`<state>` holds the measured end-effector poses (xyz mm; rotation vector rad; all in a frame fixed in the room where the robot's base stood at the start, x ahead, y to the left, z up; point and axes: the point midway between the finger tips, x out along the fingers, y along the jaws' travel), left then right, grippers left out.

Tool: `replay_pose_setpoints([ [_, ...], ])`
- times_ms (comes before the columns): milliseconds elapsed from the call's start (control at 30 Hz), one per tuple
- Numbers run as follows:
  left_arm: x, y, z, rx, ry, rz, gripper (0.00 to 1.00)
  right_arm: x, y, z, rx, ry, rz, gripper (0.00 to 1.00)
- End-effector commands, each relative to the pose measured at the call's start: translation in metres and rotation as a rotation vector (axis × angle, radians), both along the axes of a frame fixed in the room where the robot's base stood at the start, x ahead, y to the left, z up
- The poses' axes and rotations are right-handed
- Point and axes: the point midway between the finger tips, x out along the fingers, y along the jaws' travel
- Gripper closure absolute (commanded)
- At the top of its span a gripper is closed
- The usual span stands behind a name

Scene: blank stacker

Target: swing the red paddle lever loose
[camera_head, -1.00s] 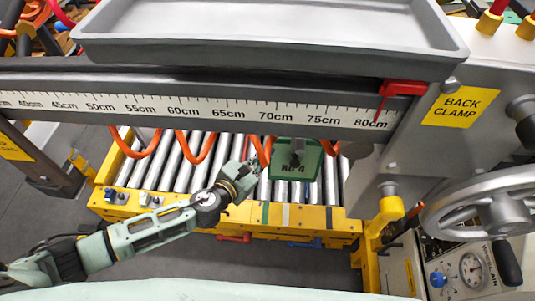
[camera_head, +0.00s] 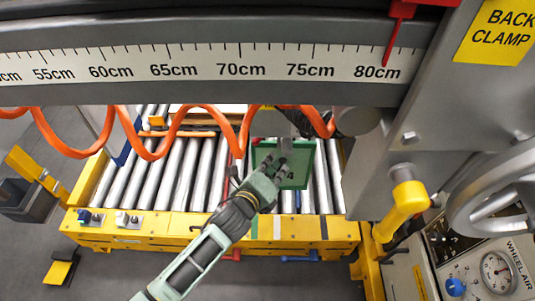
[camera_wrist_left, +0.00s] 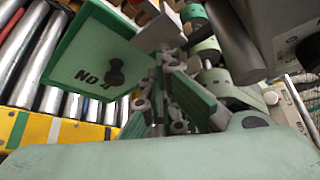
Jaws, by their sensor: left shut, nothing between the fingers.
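A small red lever (camera_head: 232,255) sits under the front yellow rail of the roller conveyor, left of a blue lever (camera_head: 300,258). It looks like the red paddle lever, but its shape is too small to make out. My left gripper (camera_head: 281,162) is shut and empty, in front of the green NO 4 plate and well above the red lever. In the left wrist view the gripper fingers (camera_wrist_left: 163,75) are beside the green plate (camera_wrist_left: 95,60); I cannot tell whether they touch it. The red lever is not visible there. My right gripper is not in view.
A scale beam (camera_head: 200,68) with a red pointer (camera_head: 399,25) crosses above. Orange coiled hoses (camera_head: 180,120) hang over the rollers (camera_head: 170,175). A yellow knob (camera_head: 402,208), a handwheel and a gauge panel (camera_head: 480,262) stand at the right.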

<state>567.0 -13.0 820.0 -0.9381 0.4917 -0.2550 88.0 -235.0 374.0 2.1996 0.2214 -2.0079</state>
Motion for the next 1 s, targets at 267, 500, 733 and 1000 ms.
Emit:
replay_pose_setpoints([
  [267,0.026,0.008,0.009,0.003,-0.002,0.001,1.00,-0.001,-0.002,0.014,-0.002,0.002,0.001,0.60],
  [500,0.029,0.021,0.015,0.002,-0.001,-0.001,1.00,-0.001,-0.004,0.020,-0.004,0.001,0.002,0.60],
  [733,0.029,0.022,0.015,0.001,0.000,0.000,1.00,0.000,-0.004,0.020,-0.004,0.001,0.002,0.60],
  [1000,0.029,0.023,0.017,0.018,0.000,0.000,1.00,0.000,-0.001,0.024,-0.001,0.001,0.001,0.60],
])
